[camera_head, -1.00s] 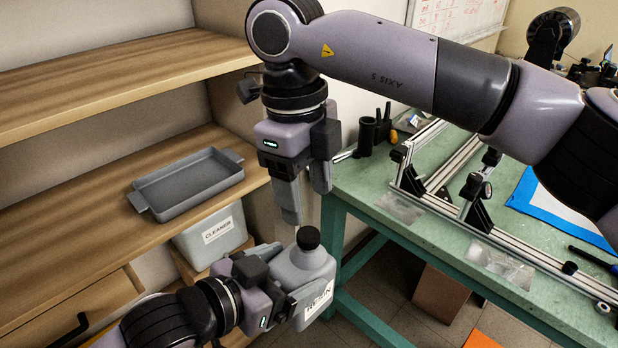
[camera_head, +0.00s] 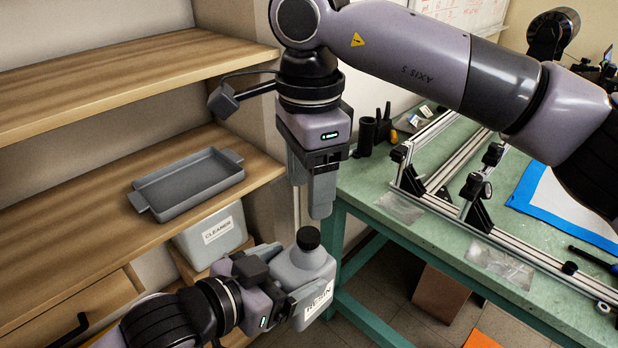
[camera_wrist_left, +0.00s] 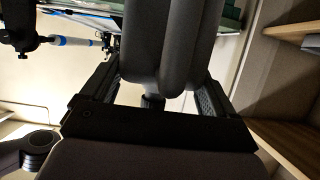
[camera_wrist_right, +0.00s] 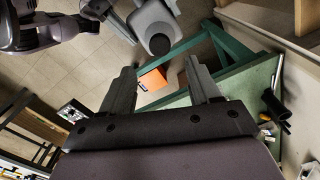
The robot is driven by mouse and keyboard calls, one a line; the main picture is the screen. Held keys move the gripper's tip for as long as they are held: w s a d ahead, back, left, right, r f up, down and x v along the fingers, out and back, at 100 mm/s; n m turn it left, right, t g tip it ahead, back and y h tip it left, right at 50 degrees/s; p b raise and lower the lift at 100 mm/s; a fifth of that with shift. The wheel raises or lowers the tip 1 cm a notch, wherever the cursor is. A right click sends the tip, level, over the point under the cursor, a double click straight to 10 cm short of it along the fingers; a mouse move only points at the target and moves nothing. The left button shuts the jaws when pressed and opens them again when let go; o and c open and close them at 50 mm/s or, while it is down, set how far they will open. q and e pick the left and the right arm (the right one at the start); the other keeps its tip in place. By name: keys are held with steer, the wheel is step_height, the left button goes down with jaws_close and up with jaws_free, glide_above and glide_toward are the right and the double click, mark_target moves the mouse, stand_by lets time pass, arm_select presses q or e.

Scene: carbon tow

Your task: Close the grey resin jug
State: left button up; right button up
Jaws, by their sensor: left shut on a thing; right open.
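The grey resin jug (camera_head: 318,262) is upright, with a white label on its side and a black cap (camera_head: 307,238) on its neck. I cannot tell how tight the cap sits. My left gripper (camera_head: 291,292) is shut on the jug; its grey body (camera_wrist_left: 172,45) fills the space between the fingers in the left wrist view. My right gripper (camera_head: 308,202) is open and empty, pointing down above the cap. In the right wrist view the cap (camera_wrist_right: 160,44) shows beyond the open fingers (camera_wrist_right: 160,68), apart from them.
A green table (camera_head: 365,195) with aluminium rails (camera_head: 470,228) stands at right. A wooden shelf (camera_head: 90,225) at left holds a grey tray (camera_head: 187,182). A container labelled cleaner (camera_head: 216,232) stands below it. Open floor (camera_head: 400,285) lies under the table edge.

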mark_target(309, 233)
steer(key=shift+f, duration=0.1)
steer(key=shift+f, duration=3.95)
steer(key=c, duration=1.1)
steer(key=m, duration=1.1)
steer(key=o, duration=1.2)
steer(key=shift+o, duration=0.2)
